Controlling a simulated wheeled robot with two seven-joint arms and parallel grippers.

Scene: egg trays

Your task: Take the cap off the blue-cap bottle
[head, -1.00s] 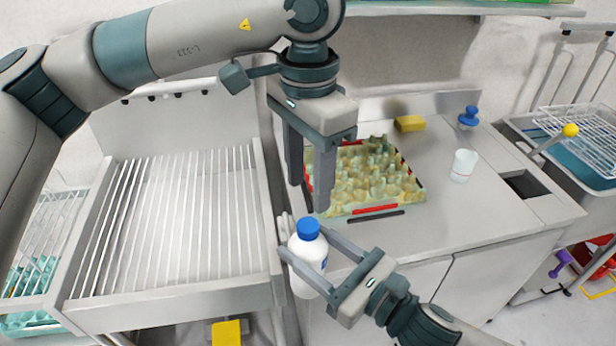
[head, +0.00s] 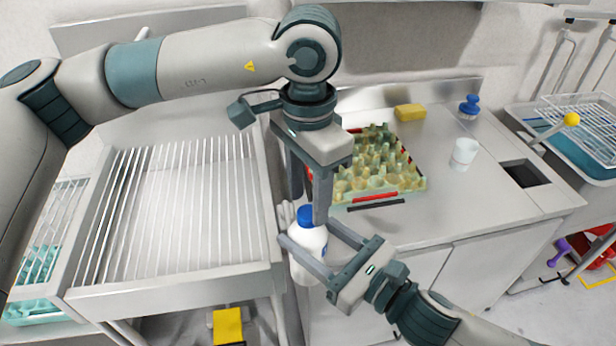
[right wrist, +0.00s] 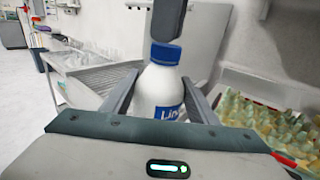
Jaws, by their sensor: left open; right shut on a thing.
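The white bottle (head: 309,250) with a blue cap (head: 305,214) stands upright between the fingers of my right gripper (head: 308,251), which is shut on its body. In the right wrist view the bottle (right wrist: 158,95) shows a blue label, and its cap (right wrist: 165,54) is on. My left gripper (head: 309,208) points down from above, open, with its fingers at the cap's height. In the head view one finger overlaps the right side of the cap. In the right wrist view a dark finger hangs just above the cap. Whether it touches the cap I cannot tell.
An egg tray (head: 412,188) lies on the steel counter behind the bottle. A yellow sponge (head: 410,112), a blue-handled brush (head: 469,106) and a white cup (head: 464,152) stand further back and right. A slatted rack (head: 170,285) is at left.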

